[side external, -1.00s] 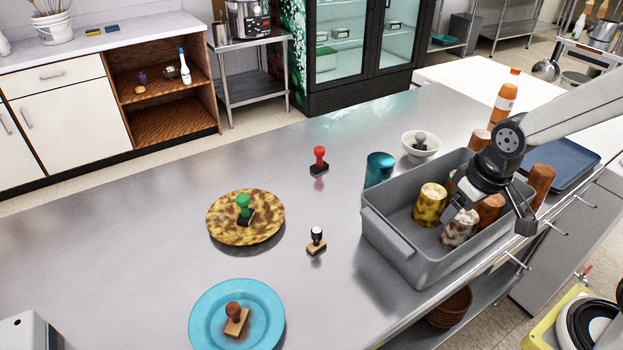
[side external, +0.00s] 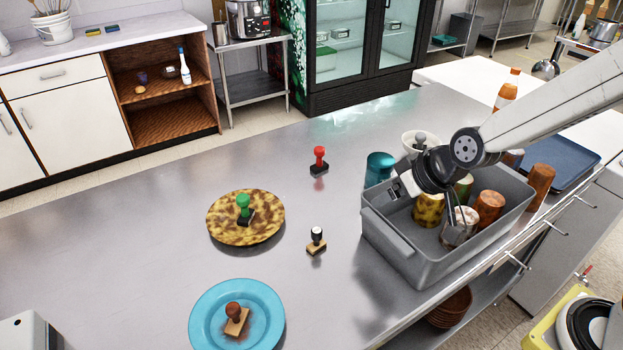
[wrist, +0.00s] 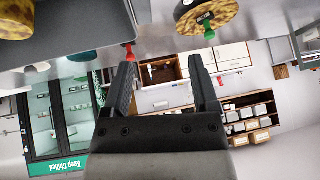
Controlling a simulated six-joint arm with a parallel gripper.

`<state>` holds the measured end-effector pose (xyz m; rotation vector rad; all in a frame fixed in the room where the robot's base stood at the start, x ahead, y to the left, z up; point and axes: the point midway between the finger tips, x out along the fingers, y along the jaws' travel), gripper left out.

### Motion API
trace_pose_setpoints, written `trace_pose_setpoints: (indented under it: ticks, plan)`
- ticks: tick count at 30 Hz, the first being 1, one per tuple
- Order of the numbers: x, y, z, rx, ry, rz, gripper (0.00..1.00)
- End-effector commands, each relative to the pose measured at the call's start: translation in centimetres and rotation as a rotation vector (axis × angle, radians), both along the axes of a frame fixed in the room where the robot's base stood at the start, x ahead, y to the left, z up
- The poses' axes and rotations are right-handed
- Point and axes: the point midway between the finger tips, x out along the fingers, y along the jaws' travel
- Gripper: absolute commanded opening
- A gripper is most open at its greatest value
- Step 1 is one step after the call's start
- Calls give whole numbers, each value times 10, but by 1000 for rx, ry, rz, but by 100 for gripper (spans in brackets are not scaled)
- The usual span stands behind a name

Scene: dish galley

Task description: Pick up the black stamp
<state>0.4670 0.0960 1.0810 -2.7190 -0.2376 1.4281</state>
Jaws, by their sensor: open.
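The black stamp (side external: 317,239), with a dark, pale-topped handle on a light wooden base, stands upright on the steel counter left of the grey bin. I cannot make it out surely in the wrist view. My gripper (side external: 422,206) is over the left part of the grey bin (side external: 400,245), to the right of and apart from the stamp. In the wrist view my gripper (wrist: 163,68) has its fingers spread, with nothing between them.
A red stamp (side external: 319,161) stands behind the black one. A green stamp (side external: 243,207) is on a mottled yellow plate (side external: 270,230), a brown stamp (side external: 234,315) on a blue plate (side external: 205,325). Several cups sit in the bin; a teal cup (side external: 379,167) stands behind it.

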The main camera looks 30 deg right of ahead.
Motion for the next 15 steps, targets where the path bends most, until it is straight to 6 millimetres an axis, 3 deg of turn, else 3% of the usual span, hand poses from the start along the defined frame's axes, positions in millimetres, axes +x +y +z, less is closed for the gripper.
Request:
trace_pose_setpoints:
  ticks: [6, 15]
  plan:
    - [23, 42, 0, 14, -179, -17, 76]
    - [36, 72, 1, -36, -366, -83, 76]
